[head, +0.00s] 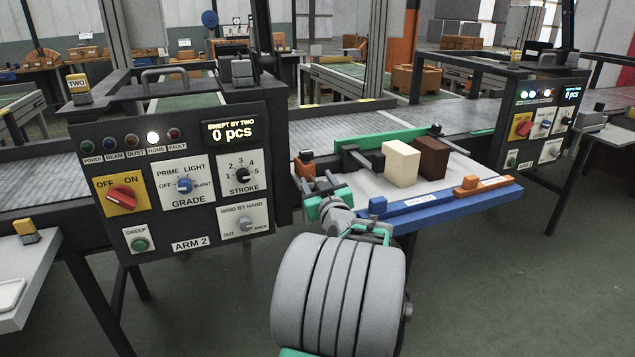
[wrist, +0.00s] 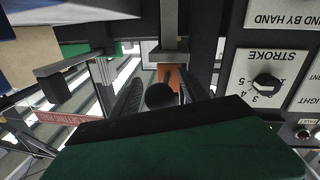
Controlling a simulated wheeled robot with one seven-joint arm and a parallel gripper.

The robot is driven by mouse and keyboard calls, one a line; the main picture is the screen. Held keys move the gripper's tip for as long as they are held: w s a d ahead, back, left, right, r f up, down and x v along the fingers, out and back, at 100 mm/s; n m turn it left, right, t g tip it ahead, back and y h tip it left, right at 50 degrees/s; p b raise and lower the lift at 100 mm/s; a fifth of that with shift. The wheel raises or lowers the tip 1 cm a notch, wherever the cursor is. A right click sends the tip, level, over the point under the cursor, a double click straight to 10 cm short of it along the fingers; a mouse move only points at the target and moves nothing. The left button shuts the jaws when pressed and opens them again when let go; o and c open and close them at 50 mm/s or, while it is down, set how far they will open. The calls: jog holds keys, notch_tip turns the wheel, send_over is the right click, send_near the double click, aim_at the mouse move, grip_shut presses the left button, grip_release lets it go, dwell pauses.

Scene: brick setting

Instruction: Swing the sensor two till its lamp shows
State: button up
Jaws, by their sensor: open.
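A yellow-and-black block labelled TWO (head: 77,88) stands on the frame at the upper left. Below it, the ARM 2 panel (head: 185,180) has a row of lamps. The HOME lamp (head: 153,137) is lit white; the BEAM lamp (head: 110,141) looks dark. A small orange-and-black device (head: 305,162) sits at the tray's left corner; I cannot tell which device is sensor two. My gripper (head: 322,190) is beside that device. In the wrist view my gripper (wrist: 160,92) is open, with a round black knob (wrist: 160,96) between its fingers and an orange strip behind. Contact is unclear.
A cream block (head: 401,164) and a brown block (head: 432,157) stand on the blue-edged tray (head: 440,203) right of my gripper. A green bar (head: 385,139) runs behind them. The STROKE dial (wrist: 266,86) is close on the right in the wrist view. A similar panel (head: 540,122) stands far right.

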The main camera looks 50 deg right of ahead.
jog(key=shift+c, duration=0.4)
grip_shut()
dwell(0.9)
